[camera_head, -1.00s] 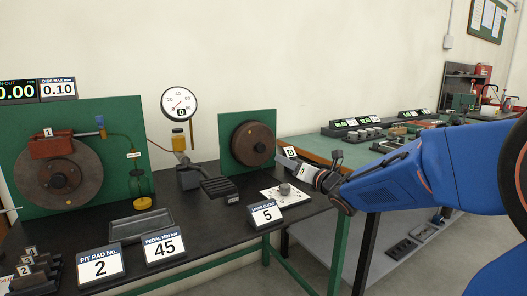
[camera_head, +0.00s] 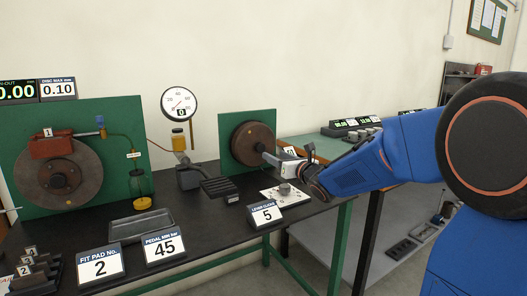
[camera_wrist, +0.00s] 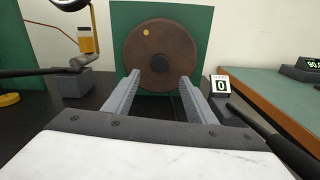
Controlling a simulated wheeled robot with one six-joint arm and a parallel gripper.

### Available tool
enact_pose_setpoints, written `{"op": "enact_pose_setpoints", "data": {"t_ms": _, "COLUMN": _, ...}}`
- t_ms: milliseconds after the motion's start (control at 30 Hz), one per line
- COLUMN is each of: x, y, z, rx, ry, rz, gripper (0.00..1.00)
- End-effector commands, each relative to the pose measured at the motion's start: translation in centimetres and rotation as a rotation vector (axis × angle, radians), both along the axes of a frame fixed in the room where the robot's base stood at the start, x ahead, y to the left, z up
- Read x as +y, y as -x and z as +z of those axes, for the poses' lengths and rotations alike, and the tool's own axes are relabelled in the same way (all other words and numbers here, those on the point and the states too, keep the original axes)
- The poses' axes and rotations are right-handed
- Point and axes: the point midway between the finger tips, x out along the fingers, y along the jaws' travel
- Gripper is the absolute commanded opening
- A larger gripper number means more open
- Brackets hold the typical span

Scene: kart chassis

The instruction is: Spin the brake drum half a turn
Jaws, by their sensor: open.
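The brake drum (camera_head: 253,141) is a brown disc on a small green upright panel (camera_head: 226,129) at the back of the black bench. In the wrist view the drum (camera_wrist: 160,60) faces me, with a yellow dot (camera_wrist: 146,32) on its upper left and a small hub at its middle. My gripper (camera_head: 268,152) is just in front of the drum's lower right in the head view. In the wrist view its two grey fingers (camera_wrist: 159,90) stand apart with nothing between them, pointing at the drum's lower part. I cannot tell whether they touch it.
A card reading 0 (camera_wrist: 221,86) stands right of the drum. A dial gauge (camera_head: 179,104) and a black pedal (camera_head: 218,187) are to the left. A small knob (camera_head: 285,188) on a white plate and a card reading 5 (camera_head: 267,215) are in front.

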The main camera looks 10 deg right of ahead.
Motion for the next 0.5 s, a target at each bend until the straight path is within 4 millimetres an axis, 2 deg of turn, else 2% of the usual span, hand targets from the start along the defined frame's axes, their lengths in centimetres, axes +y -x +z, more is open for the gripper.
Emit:
{"op": "enact_pose_setpoints", "data": {"t_ms": 300, "x": 1.8, "y": -5.2, "z": -0.1, "rx": 0.001, "ry": 0.0, "rz": 0.002, "gripper": 0.51}}
{"op": "enact_pose_setpoints", "data": {"t_ms": 500, "x": 2.6, "y": -7.7, "z": 0.0, "rx": 0.0, "ry": -0.001, "rz": 0.001, "gripper": 0.51}}
